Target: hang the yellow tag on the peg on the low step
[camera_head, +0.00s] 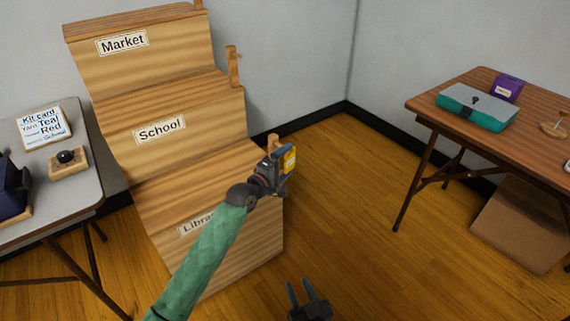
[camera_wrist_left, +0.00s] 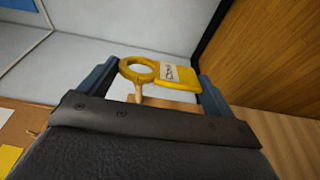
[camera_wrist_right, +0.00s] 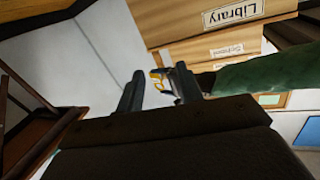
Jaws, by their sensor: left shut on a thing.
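The yellow tag (camera_head: 290,159) is held by my left gripper (camera_head: 281,168) at the right end of the low step (camera_head: 195,180), labelled Library. In the left wrist view the tag (camera_wrist_left: 176,75), with its ring (camera_wrist_left: 138,69), sits between the two fingers (camera_wrist_left: 157,82). The wooden peg (camera_head: 272,143) stands at that end of the step, right by the gripper. In the left wrist view the peg (camera_wrist_left: 138,94) shows just below the ring; I cannot tell whether the ring is around it. My right gripper (camera_head: 306,286) is open and empty, low over the floor.
Higher steps labelled School (camera_head: 205,110) and Market (camera_head: 165,55) rise behind, each with a peg at its right end. A grey table (camera_head: 75,125) stands left. A wooden table (camera_head: 470,85) with a teal case (camera_head: 478,108) stands right. Floor between is clear.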

